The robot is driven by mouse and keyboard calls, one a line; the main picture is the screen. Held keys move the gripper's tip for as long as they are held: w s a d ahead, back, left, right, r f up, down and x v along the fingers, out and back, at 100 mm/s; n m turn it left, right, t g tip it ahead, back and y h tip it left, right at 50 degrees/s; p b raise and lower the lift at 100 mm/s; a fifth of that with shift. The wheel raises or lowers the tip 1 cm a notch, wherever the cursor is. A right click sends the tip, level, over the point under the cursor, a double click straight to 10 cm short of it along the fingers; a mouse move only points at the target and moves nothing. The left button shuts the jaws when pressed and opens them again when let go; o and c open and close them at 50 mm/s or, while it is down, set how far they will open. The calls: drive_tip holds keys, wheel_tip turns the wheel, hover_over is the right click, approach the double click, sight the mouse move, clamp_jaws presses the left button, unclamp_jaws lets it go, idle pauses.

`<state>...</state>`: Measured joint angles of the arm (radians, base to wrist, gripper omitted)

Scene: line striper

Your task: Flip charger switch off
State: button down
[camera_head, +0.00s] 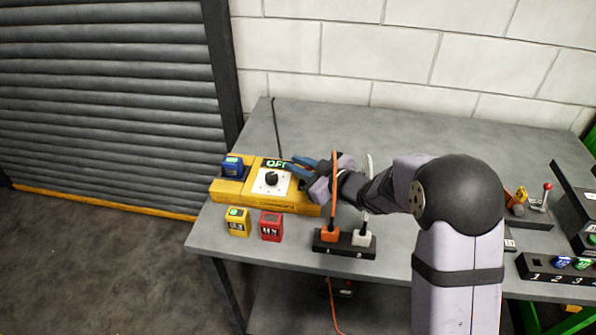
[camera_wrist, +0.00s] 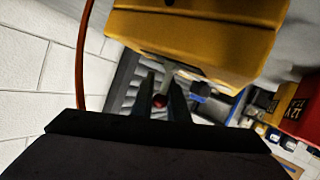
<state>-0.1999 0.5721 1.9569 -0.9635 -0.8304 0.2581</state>
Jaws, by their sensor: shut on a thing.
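The yellow charger (camera_head: 232,194) sits on the left part of the grey table. Its green display (camera_head: 276,163) appears to read "OFF", and a black knob (camera_head: 271,179) is on a white panel below it. My gripper (camera_head: 291,165) is at the charger's right back side, with its blue fingers beside the display. In the wrist view the charger's yellow body (camera_wrist: 200,35) fills the top. There my gripper (camera_wrist: 162,88) is closed around a small lever with a red tip (camera_wrist: 160,101), which seems to be the charger switch. The head view hides this lever.
A blue battery (camera_head: 232,168) sits in the charger's left end. A yellow battery (camera_head: 237,222) and a red battery (camera_head: 271,226) stand in front. A power strip (camera_head: 344,247) with an orange plug (camera_head: 330,234) and a white plug (camera_head: 362,238) lies nearby; their cords rise beside my arm.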

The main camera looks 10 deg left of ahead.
idle(0.3)
drive_tip(key=c, duration=1.7)
unclamp_jaws()
drive_tip(key=shift+c, duration=0.2)
drive_tip(key=shift+d, duration=0.1)
drive_tip(key=shift+b+v, duration=0.5)
drive_tip(key=shift+v, duration=3.15)
